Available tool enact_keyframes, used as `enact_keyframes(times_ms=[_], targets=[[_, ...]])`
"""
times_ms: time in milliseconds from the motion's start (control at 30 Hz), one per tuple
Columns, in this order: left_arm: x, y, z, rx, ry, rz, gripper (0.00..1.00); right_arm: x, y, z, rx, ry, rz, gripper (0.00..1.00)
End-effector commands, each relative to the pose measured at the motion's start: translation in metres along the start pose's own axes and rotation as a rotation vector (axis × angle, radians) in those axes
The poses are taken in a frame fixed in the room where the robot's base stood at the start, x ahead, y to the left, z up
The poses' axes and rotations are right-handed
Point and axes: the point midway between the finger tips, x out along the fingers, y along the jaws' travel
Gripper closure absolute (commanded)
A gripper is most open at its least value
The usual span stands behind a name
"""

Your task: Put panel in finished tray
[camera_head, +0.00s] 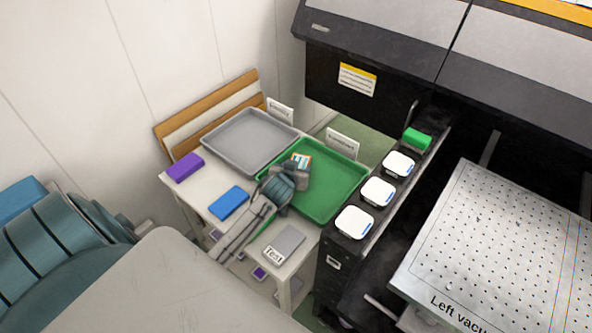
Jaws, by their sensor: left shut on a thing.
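A small panel (301,159) with white, orange and teal print is held at the tip of my left gripper (301,174). The gripper is shut on it, and its fingers hide the lower part. The panel appears over the back-left part of the green tray (335,185); I cannot tell whether it touches the tray. A sign (343,144) stands behind the green tray, and its text is too small to read. The rest of the green tray looks empty. My right gripper is not in view.
An empty grey tray (243,138) lies left of the green one, with a sign (280,111) behind it. Purple (184,167) and blue (228,203) blocks and a grey "Test" plate (283,243) lie on the table. White-capped bottles (378,191) stand in a dark rack at right.

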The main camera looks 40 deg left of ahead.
Motion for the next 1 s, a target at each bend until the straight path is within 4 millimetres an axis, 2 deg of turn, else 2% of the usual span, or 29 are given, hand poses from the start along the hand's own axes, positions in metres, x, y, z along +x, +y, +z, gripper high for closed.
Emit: enact_keyframes(times_ms=[167,200,267,300,667,767,1000], targets=[[0.002,0.000,0.004,0.000,-0.001,0.000,0.72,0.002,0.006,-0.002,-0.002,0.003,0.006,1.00],[0.001,0.000,0.003,0.000,0.000,0.000,0.38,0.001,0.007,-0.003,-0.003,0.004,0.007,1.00],[0.001,0.000,0.003,0.000,0.000,0.000,0.26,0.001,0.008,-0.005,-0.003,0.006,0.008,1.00],[0.001,0.000,0.003,0.000,0.000,0.000,0.24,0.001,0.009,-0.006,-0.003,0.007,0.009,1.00],[-0.004,0.000,-0.002,0.000,-0.001,0.000,0.24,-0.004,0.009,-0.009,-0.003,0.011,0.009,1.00],[-0.015,0.000,-0.003,0.001,-0.002,0.001,0.24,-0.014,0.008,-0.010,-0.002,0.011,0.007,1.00],[-0.061,0.000,-0.006,0.001,-0.002,0.001,0.24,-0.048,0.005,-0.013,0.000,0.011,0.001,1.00]])
